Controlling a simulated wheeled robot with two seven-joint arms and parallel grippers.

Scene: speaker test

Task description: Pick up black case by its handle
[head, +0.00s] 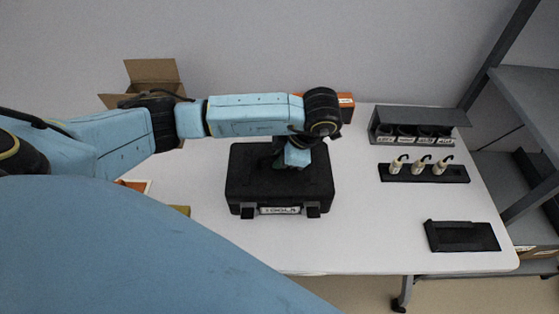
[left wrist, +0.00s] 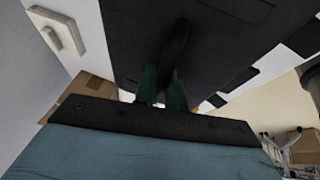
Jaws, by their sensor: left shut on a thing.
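The black case (head: 250,190) lies flat in the middle of the white table (head: 370,220), with its latches and a white label (head: 280,210) on the near side. I cannot tell whether it touches the tabletop or is slightly raised. My left gripper (head: 281,162) is over the top of the case, partly hidden by my wrist. In the left wrist view my left gripper's green fingers (left wrist: 162,88) are shut on the dark handle (left wrist: 176,48), which stands up from the case (left wrist: 225,30). My right gripper is not in view.
At right are a grey rack (head: 415,118) with dark round items, a black holder (head: 445,174) with three white pieces, and a black tray (head: 462,237). An open cardboard box (head: 152,72) and an orange box (head: 346,106) stand behind. Grey shelving (head: 530,95) borders the right.

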